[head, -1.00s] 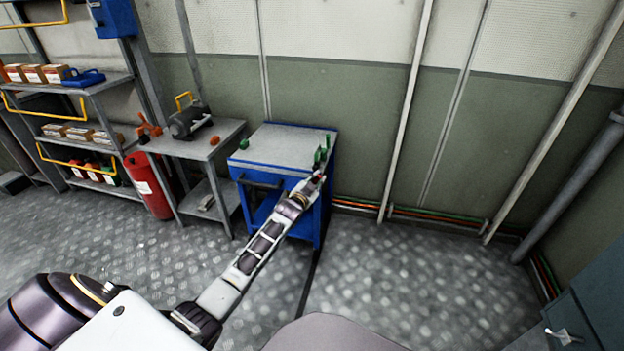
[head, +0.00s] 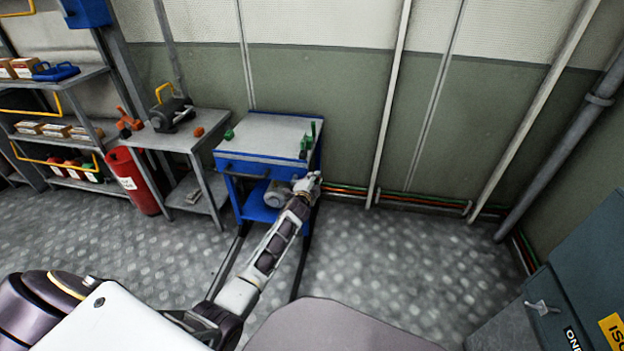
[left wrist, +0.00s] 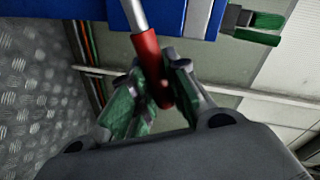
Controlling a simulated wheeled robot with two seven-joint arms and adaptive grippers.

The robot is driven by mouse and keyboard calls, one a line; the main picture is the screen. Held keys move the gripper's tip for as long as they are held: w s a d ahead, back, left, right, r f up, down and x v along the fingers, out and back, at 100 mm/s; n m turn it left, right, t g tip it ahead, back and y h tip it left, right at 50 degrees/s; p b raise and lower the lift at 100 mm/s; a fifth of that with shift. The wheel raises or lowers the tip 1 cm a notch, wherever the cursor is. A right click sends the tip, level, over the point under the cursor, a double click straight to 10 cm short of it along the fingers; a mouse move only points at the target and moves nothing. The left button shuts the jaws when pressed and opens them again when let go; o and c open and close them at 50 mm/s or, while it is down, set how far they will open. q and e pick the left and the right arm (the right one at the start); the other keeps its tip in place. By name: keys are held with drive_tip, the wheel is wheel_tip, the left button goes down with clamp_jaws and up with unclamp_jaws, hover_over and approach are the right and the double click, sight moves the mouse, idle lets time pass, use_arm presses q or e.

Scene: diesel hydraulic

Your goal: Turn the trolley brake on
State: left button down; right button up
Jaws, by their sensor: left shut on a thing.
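The blue trolley (head: 230,163) with a grey top stands against the wall in the head view. My left gripper (head: 312,182) is at its right front side, below the top's level. In the left wrist view my left gripper (left wrist: 158,88) is shut around a red grip on a metal rod, the brake lever (left wrist: 147,46). The rod runs up towards the trolley's blue body (left wrist: 104,12). The lever is hidden by my gripper in the head view. My right gripper is not in view.
Green parts (head: 304,147) stand at the trolley top's right edge. A grey motor (head: 276,195) sits on its lower shelf. A grey bench (head: 174,143), a red cylinder (head: 134,182) and shelving (head: 60,84) are on the left. A blue-grey cabinet (head: 583,270) is at right. Floor right of the trolley is clear.

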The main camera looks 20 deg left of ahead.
use_arm(q)
drive_tip(key=shift+f, duration=0.15)
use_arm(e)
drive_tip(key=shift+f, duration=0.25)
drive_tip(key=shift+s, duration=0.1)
use_arm(q)
drive_tip(key=c, duration=1.4)
unclamp_jaws()
drive_tip(key=shift+d, duration=0.1)
drive_tip(key=shift+o, duration=0.2)
drive_tip(key=v, duration=1.2)
